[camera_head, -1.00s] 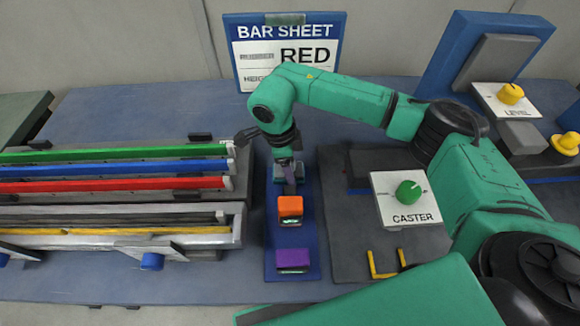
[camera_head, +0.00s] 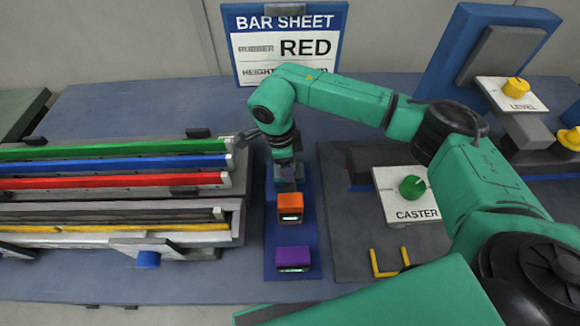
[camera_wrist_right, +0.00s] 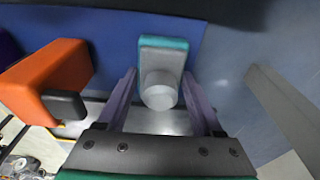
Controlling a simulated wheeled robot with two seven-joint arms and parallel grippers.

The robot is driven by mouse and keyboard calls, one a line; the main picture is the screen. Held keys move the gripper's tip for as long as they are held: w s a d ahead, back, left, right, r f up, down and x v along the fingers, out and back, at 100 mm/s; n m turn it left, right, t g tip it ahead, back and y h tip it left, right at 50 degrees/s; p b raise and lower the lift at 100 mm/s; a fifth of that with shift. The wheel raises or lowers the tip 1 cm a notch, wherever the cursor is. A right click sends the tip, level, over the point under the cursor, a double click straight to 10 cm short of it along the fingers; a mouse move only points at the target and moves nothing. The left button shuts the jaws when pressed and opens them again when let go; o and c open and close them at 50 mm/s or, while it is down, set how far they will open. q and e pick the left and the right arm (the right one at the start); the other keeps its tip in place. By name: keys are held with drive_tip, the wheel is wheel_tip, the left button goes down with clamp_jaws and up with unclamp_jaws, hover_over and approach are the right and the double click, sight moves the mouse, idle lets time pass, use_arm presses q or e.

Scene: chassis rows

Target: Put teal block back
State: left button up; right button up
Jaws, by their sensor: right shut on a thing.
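The teal block (camera_wrist_right: 177,43) shows in the right wrist view with a pale grey round knob (camera_wrist_right: 160,92) facing my gripper. My right gripper (camera_wrist_right: 162,100) has its two purple fingers on either side of the knob and is shut on the block's knob. In the head view, my right gripper (camera_head: 288,184) points down at the far end of the blue strip, just beyond the orange block (camera_head: 290,202). The teal block is largely hidden by the gripper there. The wrist view shows the orange block (camera_wrist_right: 45,78) to the left. My left gripper is not in view.
A purple block (camera_head: 293,259) sits at the near end of the blue strip (camera_head: 294,233). Left are racks with green, blue, red and yellow bars. Right are the CASTER panel (camera_head: 408,211) with a green knob and a yellow bracket (camera_head: 388,268). The BAR SHEET sign (camera_head: 287,45) stands behind.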

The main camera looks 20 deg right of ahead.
drive_tip(key=shift+f, duration=0.1)
drive_tip(key=shift+f+b, duration=0.2)
drive_tip(key=shift+b, duration=0.2)
drive_tip(key=o, duration=1.5)
drive_tip(key=r, duration=0.4)
drive_tip(key=a+r+b, duration=0.1)
drive_tip(key=r, duration=0.4)
drive_tip(key=a+r, duration=0.1)
drive_tip(key=r, duration=0.4)
drive_tip(key=shift+w+r, duration=0.2)
drive_tip(key=shift+w, duration=0.05)
